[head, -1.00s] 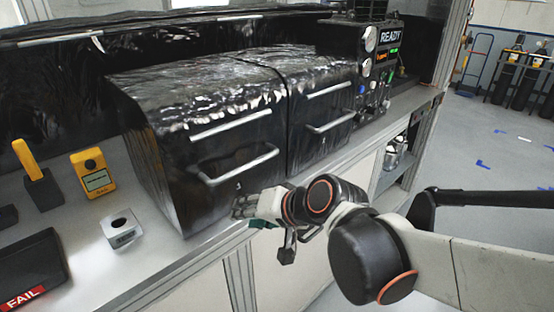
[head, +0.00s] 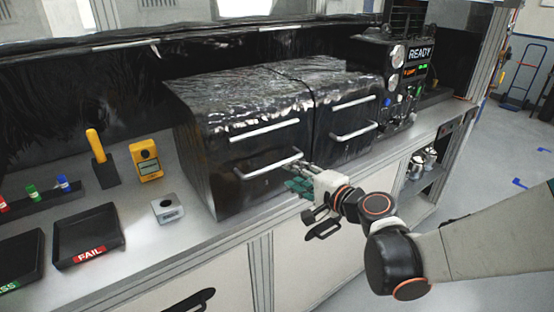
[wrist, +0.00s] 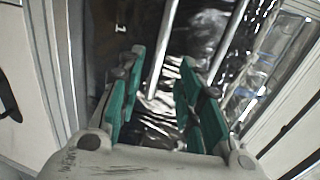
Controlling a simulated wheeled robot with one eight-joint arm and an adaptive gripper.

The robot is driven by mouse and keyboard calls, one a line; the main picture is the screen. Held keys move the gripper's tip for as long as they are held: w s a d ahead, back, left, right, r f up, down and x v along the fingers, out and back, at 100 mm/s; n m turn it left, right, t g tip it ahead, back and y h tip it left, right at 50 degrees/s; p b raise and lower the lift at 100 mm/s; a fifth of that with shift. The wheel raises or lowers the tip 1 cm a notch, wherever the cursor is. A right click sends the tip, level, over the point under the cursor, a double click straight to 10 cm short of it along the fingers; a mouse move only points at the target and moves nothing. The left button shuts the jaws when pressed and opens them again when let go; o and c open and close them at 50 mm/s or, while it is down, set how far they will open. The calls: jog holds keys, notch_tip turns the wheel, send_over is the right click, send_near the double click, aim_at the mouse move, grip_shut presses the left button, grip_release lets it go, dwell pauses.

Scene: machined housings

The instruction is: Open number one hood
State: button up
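Two black, glossy hoods sit side by side on the bench in the head view, a left one (head: 243,150) and a right one (head: 345,115). Each has two silver bars on its front. I cannot read a number on either hood. My gripper (head: 303,178) is at the lower right front of the left hood, by the right end of its lower handle (head: 270,166). In the wrist view, my gripper (wrist: 163,70) has its green-padded fingers apart, with a silver bar (wrist: 162,50) showing in the gap between them. I cannot tell whether they touch it.
A panel reading READY (head: 420,54) stands right of the hoods. Left on the bench are a yellow meter (head: 147,160), a metal block (head: 167,208), a FAIL tray (head: 88,232) and a rack with coloured pieces (head: 40,198).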

aim_at(278, 166)
jog(key=b+x, duration=0.1)
jog(key=x, duration=0.8)
jog(key=shift+w+a, duration=0.2)
jog(key=shift+w, duration=0.05)
grip_shut()
